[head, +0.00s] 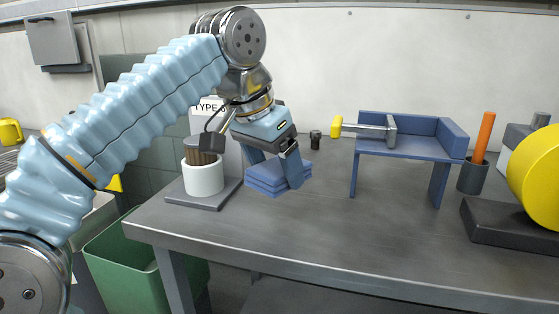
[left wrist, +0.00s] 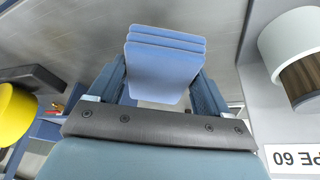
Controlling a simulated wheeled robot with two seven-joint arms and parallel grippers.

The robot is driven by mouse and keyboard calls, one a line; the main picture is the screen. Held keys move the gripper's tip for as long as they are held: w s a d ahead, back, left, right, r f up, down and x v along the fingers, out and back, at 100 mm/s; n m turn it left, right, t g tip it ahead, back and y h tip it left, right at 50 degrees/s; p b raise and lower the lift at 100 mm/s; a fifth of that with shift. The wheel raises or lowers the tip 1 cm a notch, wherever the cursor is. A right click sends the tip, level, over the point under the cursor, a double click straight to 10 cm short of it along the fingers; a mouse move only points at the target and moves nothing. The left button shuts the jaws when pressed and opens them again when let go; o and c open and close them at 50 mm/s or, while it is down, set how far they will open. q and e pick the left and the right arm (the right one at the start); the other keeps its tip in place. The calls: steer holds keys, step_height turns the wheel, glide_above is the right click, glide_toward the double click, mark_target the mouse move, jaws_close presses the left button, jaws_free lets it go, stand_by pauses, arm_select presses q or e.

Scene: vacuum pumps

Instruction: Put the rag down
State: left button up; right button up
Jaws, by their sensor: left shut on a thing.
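The rag (head: 277,179) is a blue folded stack of several layers at the left part of the grey workbench. My left gripper (head: 275,172) points down and is shut on it, a finger on either side. In the left wrist view the rag (left wrist: 165,66) sits between the two dark blue fingers (left wrist: 163,88). The rag is at or very close to the bench top; I cannot tell whether it touches. My right gripper is not in view.
A white pot with a brown brush (head: 203,178) stands on a grey plate just left of the rag. A blue stand (head: 410,148) holds a yellow-tipped tool (head: 362,129) to the right. A green bin (head: 130,265) is below the bench's left edge. The front middle of the bench (head: 330,230) is clear.

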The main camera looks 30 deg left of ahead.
mark_target(280, 216)
arm_select(q)
step_height(280, 216, down, 4)
steer(key=b, duration=0.3)
steer(key=shift+s+r, duration=0.1)
steer(key=shift+r, duration=0.1)
steer(key=shift+f+b, duration=0.5)
steer(key=shift+f, duration=0.25)
steer(key=shift+f, duration=0.1)
steer(key=shift+f+b, duration=0.5)
steer(key=shift+f, duration=0.15)
steer(key=shift+f, duration=0.3)
steer(key=o, duration=0.9)
steer(key=shift+c, duration=0.2)
